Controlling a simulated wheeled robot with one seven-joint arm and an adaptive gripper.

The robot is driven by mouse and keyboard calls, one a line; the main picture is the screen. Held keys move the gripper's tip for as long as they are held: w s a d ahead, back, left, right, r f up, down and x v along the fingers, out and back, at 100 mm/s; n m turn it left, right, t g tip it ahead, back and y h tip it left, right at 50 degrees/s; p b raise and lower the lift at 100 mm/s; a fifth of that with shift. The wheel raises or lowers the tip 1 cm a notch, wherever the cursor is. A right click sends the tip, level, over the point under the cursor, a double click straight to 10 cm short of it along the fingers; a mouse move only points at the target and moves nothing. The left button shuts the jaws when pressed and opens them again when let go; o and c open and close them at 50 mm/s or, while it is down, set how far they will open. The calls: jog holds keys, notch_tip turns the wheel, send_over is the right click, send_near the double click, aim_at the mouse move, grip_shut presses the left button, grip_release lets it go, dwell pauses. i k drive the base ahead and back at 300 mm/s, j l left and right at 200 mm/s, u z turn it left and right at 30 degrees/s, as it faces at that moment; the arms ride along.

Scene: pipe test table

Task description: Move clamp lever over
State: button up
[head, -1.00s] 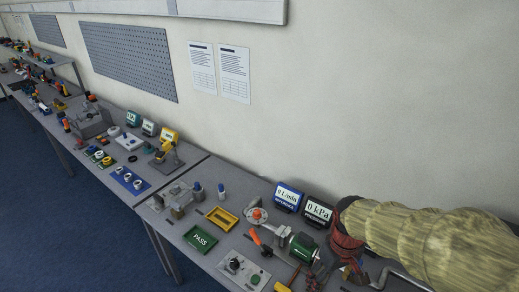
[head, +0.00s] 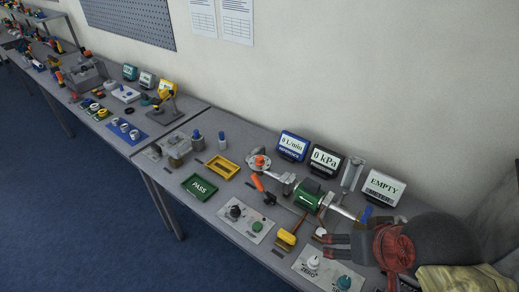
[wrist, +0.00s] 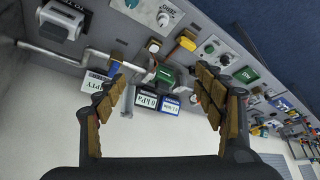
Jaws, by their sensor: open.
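The likely clamp lever is an orange-handled lever (head: 257,182) on the table, left of a green cylinder (head: 308,194); its dark metal end points toward the front right. The green cylinder also shows in the wrist view (wrist: 164,75). My gripper (head: 326,246) is at the right of the head view, its dark fingers pointing left, to the right of the lever and apart from it. In the wrist view my gripper (wrist: 162,75) has its padded fingers wide apart with nothing between them. I cannot make out the lever clearly there.
Displays read 0 L/min (head: 292,145), 0 kPa (head: 325,160) and EMPTY (head: 383,188) along the back. A yellow tray (head: 222,167), green PASS plate (head: 199,187), knob panel (head: 245,218) and yellow-handled part (head: 287,238) lie around the lever. The wall stands close behind.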

aim_at(268, 200)
jog(key=i+j+u, duration=0.25)
jog(key=j, duration=0.2)
jog(key=i+j+u, duration=0.3)
jog(key=i+j, duration=0.1)
